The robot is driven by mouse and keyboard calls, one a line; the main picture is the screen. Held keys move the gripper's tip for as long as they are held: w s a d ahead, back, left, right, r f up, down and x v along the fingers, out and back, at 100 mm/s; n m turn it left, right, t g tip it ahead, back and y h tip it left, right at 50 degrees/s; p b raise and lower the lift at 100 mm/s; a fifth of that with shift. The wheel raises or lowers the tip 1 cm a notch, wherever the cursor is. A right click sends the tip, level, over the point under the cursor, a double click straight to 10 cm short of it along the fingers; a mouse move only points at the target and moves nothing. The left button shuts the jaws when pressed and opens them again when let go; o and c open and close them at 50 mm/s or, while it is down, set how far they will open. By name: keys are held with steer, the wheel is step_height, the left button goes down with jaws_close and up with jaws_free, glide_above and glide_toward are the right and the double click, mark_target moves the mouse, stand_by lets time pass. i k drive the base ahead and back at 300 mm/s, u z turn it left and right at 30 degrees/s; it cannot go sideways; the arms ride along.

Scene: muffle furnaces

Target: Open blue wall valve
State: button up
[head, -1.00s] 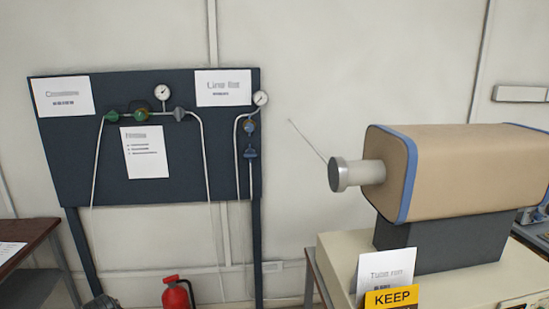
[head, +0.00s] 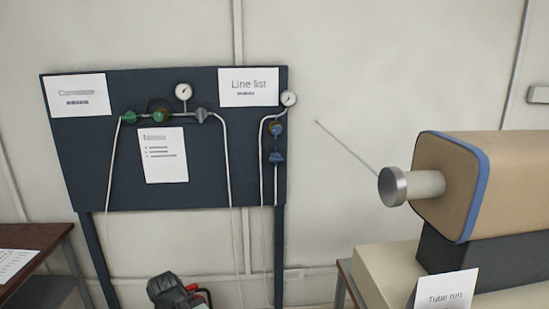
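Two small blue fittings sit one above the other on the right part of the dark wall panel (head: 100,190). The upper one is a round blue knob (head: 276,129) under a pressure gauge (head: 289,98). The lower one is a blue valve handle (head: 277,157) on the thin pipe. I cannot tell from the picture whether the valve is open or closed. A dark grey part at the bottom edge looks like my gripper (head: 176,291). It is well below and left of the blue fittings, apart from them. Its fingers cannot be made out.
Green valves (head: 160,117) and another gauge (head: 183,92) are on the panel's left. A red extinguisher (head: 196,290) shows partly behind my gripper. A tube furnace (head: 520,175) with a metal end cap and thin rod stands right. A brown table (head: 45,240) is left.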

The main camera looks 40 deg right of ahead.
mark_target(276, 158)
steer(key=i, duration=1.35)
steer(key=u, duration=0.1)
